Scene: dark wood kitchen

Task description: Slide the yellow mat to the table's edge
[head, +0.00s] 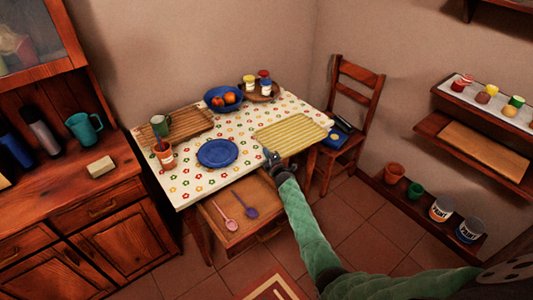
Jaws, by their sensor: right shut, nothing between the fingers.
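The yellow striped mat (290,133) lies flat on the right part of the table (190,188), which has a white flowered cover. The mat's right corner is close to the table's right edge. My right gripper (270,154) is shut and empty at the table's front edge, by the mat's near left corner. I cannot tell whether it touches the mat. My right arm, in a green sleeve, comes in from the lower right. My left gripper is not in view.
A blue plate (217,153) lies left of the mat. A blue fruit bowl (222,99) and a round tray with jars (263,88) stand behind. An open drawer (240,212) holds two spoons below the front edge. A chair (352,110) stands at right.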

